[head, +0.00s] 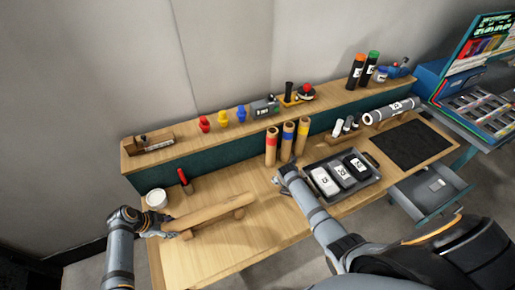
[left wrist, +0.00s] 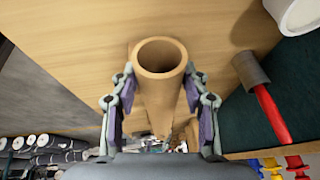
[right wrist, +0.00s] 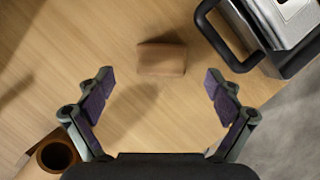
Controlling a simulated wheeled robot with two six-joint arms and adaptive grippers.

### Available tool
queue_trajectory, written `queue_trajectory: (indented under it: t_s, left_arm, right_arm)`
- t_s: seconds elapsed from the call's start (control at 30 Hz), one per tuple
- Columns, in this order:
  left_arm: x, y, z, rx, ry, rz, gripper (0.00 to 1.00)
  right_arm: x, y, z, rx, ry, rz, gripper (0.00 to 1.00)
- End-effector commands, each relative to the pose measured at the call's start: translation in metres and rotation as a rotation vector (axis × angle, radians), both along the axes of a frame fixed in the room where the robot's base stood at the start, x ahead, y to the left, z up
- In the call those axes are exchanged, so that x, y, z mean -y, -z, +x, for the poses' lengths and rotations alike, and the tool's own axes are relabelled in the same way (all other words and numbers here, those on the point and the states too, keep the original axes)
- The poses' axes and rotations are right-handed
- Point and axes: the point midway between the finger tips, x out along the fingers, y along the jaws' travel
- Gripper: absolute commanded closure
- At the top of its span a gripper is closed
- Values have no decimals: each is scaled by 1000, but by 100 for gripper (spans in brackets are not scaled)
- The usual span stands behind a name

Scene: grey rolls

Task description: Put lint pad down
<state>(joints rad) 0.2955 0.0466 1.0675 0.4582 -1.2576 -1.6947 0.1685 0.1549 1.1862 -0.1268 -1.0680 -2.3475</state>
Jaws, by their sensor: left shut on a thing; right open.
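A small brown block (right wrist: 162,59), which may be the lint pad, lies flat on the table in the right wrist view. My right gripper (right wrist: 160,78) is open and empty, its fingers spread with the block beyond and between their tips. In the head view my right gripper (head: 284,170) is just left of the tray and the block is not clear. My left gripper (head: 160,228) is shut on a long brown roll (head: 210,213), near the roll's left end. The left wrist view shows the roll's open end (left wrist: 161,54) between the fingers.
A grey tray (head: 318,198) of labelled black and white items stands right of my right gripper; its handle (right wrist: 222,45) is close. Banded tubes (head: 288,143) stand behind. A white tub (head: 156,199) and a red-handled tool (head: 186,181) stand at left.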

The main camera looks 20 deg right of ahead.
Motion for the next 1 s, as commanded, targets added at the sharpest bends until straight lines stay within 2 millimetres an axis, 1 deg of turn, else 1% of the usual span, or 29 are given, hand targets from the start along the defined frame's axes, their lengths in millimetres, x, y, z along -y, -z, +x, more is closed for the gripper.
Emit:
queue_trajectory:
  t_s: [0.07, 0.3, 0.4, 0.53, 0.73, 0.77, 1.0]
  left_arm:
    - [0, 0, 0, 1, 0, 0, 88]
    - [0, 0, 0, 0, 0, 0, 88]
    - [0, 0, 0, 0, 0, 0, 88]
    - [0, 0, 0, 1, 0, 0, 88]
    - [0, 0, 0, 1, 0, 0, 88]
    - [0, 0, 0, 1, 0, 0, 88]
    - [0, 0, 0, 0, 0, 0, 88]
  right_arm:
    - [1, 3, 1, -1, 0, -1, 8]
    - [11, 32, 10, -1, 0, 0, 8]
    - [14, 41, 13, -2, 0, 1, 8]
    - [15, 47, 14, -1, 0, 1, 8]
    - [15, 47, 14, 0, 0, 0, 8]
    - [15, 47, 14, 0, 0, 0, 9]
    - [15, 47, 14, 0, 0, 0, 42]
